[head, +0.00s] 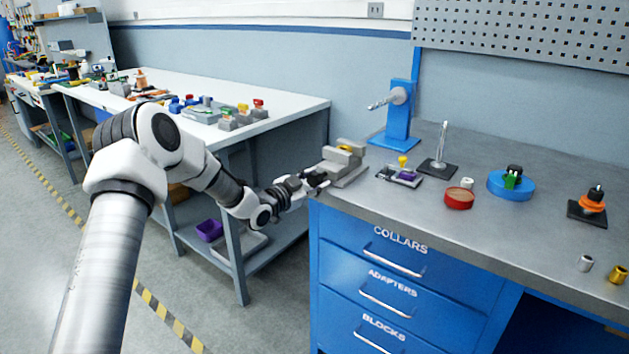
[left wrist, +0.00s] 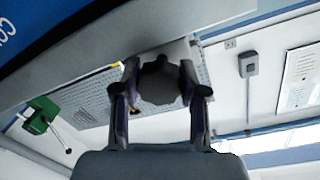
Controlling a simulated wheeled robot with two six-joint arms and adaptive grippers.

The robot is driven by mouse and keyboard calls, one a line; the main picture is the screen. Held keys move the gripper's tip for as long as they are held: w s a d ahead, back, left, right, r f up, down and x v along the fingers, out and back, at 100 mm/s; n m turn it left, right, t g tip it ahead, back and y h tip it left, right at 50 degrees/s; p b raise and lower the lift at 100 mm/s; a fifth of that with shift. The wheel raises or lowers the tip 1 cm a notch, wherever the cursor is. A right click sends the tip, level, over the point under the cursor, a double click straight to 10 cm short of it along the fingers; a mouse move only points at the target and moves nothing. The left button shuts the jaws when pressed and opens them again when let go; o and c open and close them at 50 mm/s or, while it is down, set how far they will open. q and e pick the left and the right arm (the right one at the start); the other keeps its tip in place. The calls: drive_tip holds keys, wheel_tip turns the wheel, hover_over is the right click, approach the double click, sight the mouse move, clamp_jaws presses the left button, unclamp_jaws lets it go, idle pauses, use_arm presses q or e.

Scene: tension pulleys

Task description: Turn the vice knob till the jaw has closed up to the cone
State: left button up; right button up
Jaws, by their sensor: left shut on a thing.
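The grey vice (head: 342,172) stands at the left front corner of the grey bench top. A small bit of yellow, likely the cone (head: 346,149), shows between its jaws; most of it is hidden, and I cannot tell whether the jaw touches it. My left gripper (head: 319,181) reaches the near left side of the vice. In the left wrist view the dark grey, lobed vice knob (left wrist: 160,84) sits between the two fingers of the left gripper (left wrist: 160,95), which are shut on it. My right gripper is not in view.
A blue stand (head: 399,115) is behind the vice. A grey tray with a yellow and a purple piece (head: 401,174) lies to its right, then a rod on a dark base (head: 440,150) and a red dish (head: 459,199). A white table (head: 290,110) is at the left.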

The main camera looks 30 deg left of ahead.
use_arm(q)
drive_tip(key=o, duration=1.2)
drive_tip(key=shift+c, duration=0.2)
drive_tip(key=shift+f, duration=0.1)
